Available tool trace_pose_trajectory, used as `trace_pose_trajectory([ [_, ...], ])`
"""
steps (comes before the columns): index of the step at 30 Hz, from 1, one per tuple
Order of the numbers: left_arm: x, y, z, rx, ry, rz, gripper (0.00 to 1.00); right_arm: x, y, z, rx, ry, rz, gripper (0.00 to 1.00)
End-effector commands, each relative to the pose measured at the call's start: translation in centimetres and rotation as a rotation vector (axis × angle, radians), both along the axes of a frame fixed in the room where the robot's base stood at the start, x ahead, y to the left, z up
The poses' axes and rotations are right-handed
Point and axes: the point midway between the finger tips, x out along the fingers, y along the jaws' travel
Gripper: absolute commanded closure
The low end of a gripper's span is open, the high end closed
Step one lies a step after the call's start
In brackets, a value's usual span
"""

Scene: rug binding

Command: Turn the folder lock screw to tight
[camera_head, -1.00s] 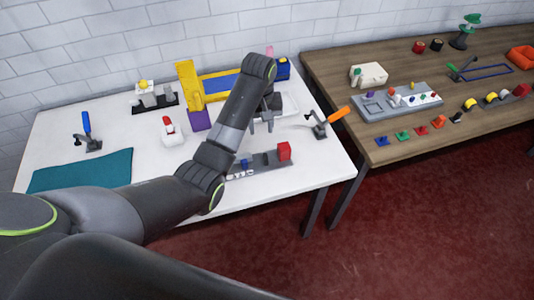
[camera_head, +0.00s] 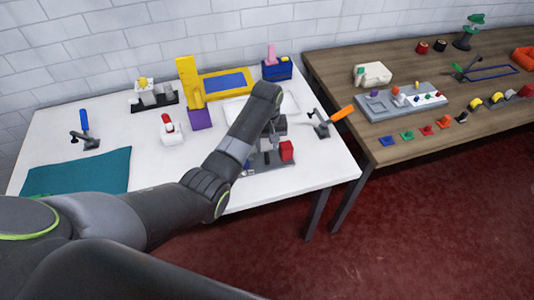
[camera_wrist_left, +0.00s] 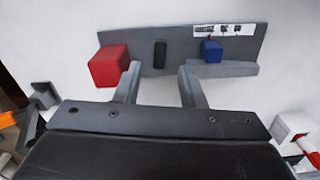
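A grey plate (camera_wrist_left: 225,56) lies on the white table, with a red block (camera_wrist_left: 109,67), an upright black piece (camera_wrist_left: 160,54) and a blue block (camera_wrist_left: 211,51) beside a printed white strip (camera_wrist_left: 224,30). The blue block may be the lock screw; I cannot tell its setting. In the head view the plate (camera_head: 270,163) and red block (camera_head: 287,150) show partly behind my arm. My left gripper (camera_wrist_left: 159,72) is open and empty, its fingertips apart on either side of the black piece; the blue block is just right of the right fingertip. It also shows in the head view (camera_head: 272,142). My right gripper is out of view.
An orange-handled clamp (camera_head: 321,128) stands to the right of the plate. A white block with a red top (camera_head: 171,130), a purple block (camera_head: 201,118) and a teal cloth (camera_head: 85,172) are to the left. A wooden table (camera_head: 420,120) stands to the right.

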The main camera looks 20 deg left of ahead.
Motion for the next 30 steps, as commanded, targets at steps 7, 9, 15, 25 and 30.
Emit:
trace_pose_trajectory([
  [7,0.0,0.0,-3.8,0.000,0.001,0.000,0.64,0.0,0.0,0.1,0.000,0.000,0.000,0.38],
  [9,0.0,0.0,-4.3,0.000,0.000,0.000,0.64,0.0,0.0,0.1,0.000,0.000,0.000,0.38],
  [15,0.0,0.0,-5.1,0.000,-0.002,0.000,0.64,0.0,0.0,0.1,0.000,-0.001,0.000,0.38],
  [25,0.1,0.0,-5.1,0.000,-0.002,0.000,0.77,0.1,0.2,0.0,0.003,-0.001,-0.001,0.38],
  [30,0.0,0.0,-5.0,0.000,-0.002,0.000,0.99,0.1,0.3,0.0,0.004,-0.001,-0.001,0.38],
])
